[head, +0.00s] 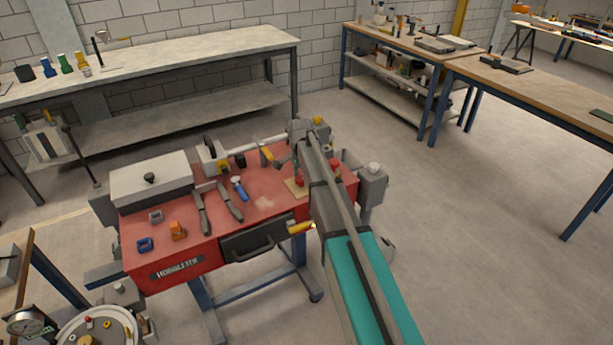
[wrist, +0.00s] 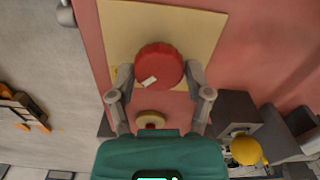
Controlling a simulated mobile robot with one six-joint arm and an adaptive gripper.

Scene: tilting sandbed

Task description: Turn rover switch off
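A round red knob (wrist: 159,65) with a small white mark sits on a beige plate (wrist: 193,30) in the wrist view. The plate (head: 292,189) lies on the red bench top in the head view, partly hidden by my arm. My gripper (wrist: 159,74) points down over the knob, its two grey fingers apart, one on each side of it. A narrow gap seems to show beside each finger; I cannot tell whether either touches. A smaller cream round part (wrist: 151,120) shows between the fingers, nearer my palm. I cannot make out which part is labelled as the rover switch.
The red bench (head: 275,204) carries several hand tools, an orange block (head: 178,231), a blue block (head: 145,244) and a grey lidded box (head: 152,184). A yellow knob (wrist: 245,150) and dark grey blocks stand right of my gripper in the wrist view. Open floor lies right of the bench.

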